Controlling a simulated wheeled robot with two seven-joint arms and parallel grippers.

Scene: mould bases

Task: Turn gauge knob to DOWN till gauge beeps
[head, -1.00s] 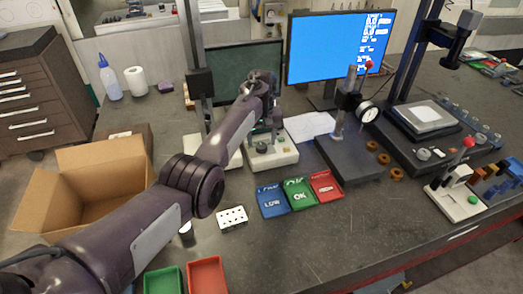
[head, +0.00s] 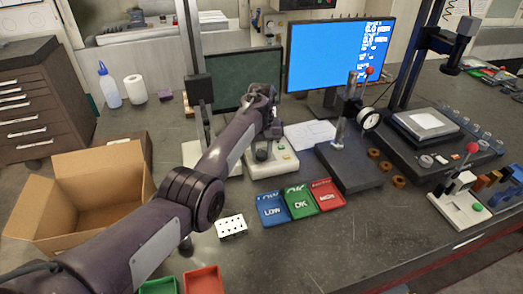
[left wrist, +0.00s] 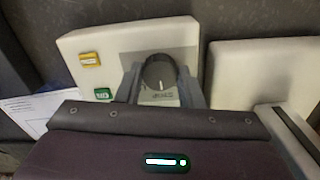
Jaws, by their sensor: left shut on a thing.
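The white gauge box (head: 283,161) stands on the bench behind the coloured bins, partly hidden by my left arm. Its dark round knob shows best in the left wrist view (left wrist: 158,70), with a pale pointer line. A yellow button (left wrist: 90,59) and a green button (left wrist: 103,94) sit on the box, left of the knob. My left gripper (left wrist: 160,90) is at the knob, one finger on each side, shut on it. In the head view my left gripper (head: 266,122) hides part of the box. The box's display and knob markings are not legible. My right gripper is out of view.
Blue LOW (head: 272,207), green OK (head: 300,202) and red HIGH (head: 327,195) bins stand in front. A dial gauge stand (head: 345,160) is to the right. An open cardboard box (head: 85,195) is left. A monitor (head: 335,55) stands behind.

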